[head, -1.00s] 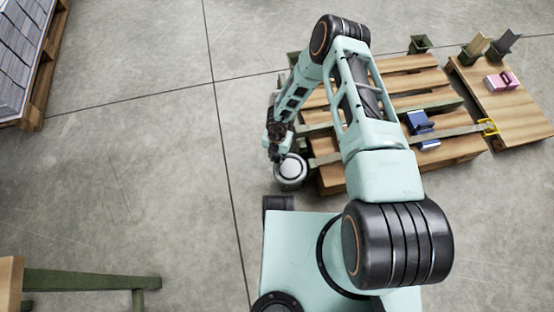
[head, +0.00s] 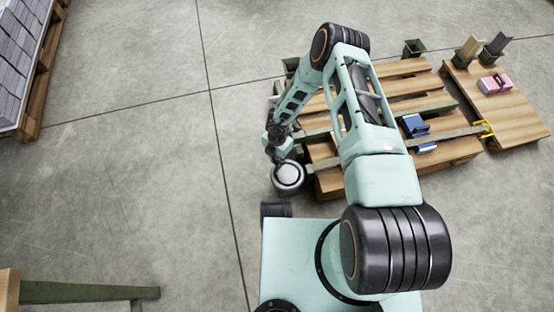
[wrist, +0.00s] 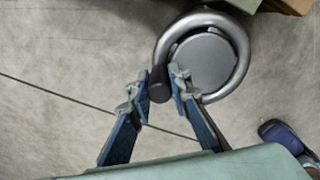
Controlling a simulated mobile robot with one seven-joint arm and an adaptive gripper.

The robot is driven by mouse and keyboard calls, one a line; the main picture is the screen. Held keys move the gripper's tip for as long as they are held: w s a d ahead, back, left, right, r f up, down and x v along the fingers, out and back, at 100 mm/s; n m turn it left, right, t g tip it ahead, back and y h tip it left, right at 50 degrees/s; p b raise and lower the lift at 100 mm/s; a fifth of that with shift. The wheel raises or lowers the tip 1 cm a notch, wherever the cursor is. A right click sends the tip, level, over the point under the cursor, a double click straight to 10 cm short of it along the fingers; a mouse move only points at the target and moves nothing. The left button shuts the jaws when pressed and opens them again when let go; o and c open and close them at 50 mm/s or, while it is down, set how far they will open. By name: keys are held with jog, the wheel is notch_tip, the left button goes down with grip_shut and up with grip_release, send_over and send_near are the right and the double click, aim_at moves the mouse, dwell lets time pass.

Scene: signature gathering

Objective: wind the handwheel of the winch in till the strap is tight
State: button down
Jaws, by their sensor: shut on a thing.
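The winch handwheel is a round metal wheel with a grey hub (wrist: 207,62) in the wrist view; in the head view the handwheel (head: 288,177) is at the front left corner of the slatted pallet. My gripper (wrist: 162,80) is shut on the wheel's dark handle knob (wrist: 159,88), at the left of the rim in the wrist view. The strap (head: 455,132) is a grey band running across the pallet to a yellow hook (head: 486,128) at the right. My arm hides part of it, and its tension cannot be told.
The slatted pallet (head: 410,85) bears a blue object (head: 413,125). A wooden board (head: 515,120) at the right bears a pink object (head: 495,83). A loaded pallet (head: 20,60) is at upper left and a green-legged bench (head: 85,292) at lower left. The floor at left is clear.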

jog(key=shift+w, duration=0.15)
jog(key=c, duration=1.8)
grip_release()
notch_tip(320, 180, up, 12)
jog(key=shift+d, duration=0.1)
